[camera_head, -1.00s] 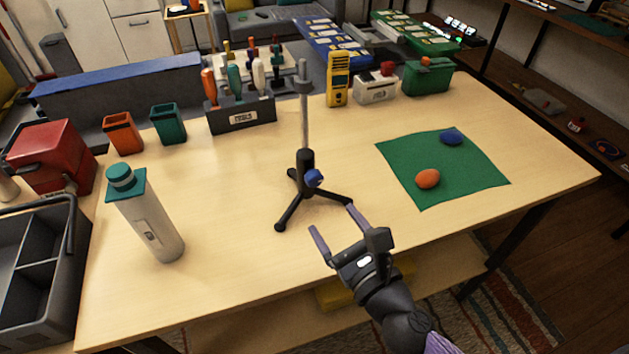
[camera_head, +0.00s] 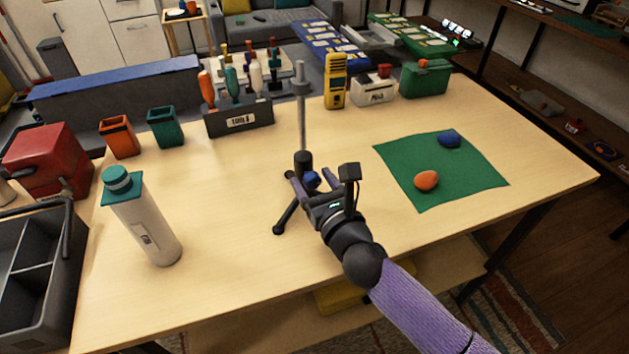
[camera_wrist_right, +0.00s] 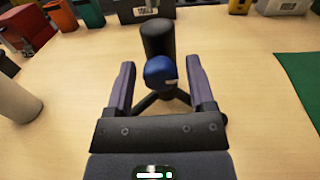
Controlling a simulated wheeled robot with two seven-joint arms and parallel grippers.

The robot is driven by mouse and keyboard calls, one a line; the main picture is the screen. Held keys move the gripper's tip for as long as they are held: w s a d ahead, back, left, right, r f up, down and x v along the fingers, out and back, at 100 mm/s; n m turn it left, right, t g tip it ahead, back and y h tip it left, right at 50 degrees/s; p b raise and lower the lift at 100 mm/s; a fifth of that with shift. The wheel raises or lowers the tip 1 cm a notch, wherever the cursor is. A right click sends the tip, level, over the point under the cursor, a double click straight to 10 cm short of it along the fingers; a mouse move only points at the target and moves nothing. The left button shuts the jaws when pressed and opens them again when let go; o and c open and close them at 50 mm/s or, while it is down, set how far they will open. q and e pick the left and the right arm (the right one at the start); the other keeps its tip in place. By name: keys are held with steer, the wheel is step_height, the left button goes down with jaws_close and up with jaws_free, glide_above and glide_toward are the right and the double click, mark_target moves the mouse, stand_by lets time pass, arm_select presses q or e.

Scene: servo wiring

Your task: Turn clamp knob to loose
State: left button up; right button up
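A black tripod stand with a grey vertical pole (camera_head: 302,115) stands upright near the middle of the table. Its blue clamp knob (camera_head: 312,179) sits low on the black hub, facing my right gripper. In the right wrist view the blue knob (camera_wrist_right: 160,71) shows a small pale mark on its right side, in front of the black hub (camera_wrist_right: 157,38). My right gripper (camera_head: 308,182) is open, with its fingers on either side of the knob; in the wrist view (camera_wrist_right: 160,80) gaps remain between the knob and both fingers. My left gripper is not in view.
A grey-white bottle (camera_head: 148,228) with a teal cap stands at the left. A green mat (camera_head: 470,178) holding an orange and a blue lump lies to the right. A tool rack (camera_head: 240,118) and small bins stand behind. The table around the tripod is clear.

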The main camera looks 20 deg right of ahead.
jaws_close()
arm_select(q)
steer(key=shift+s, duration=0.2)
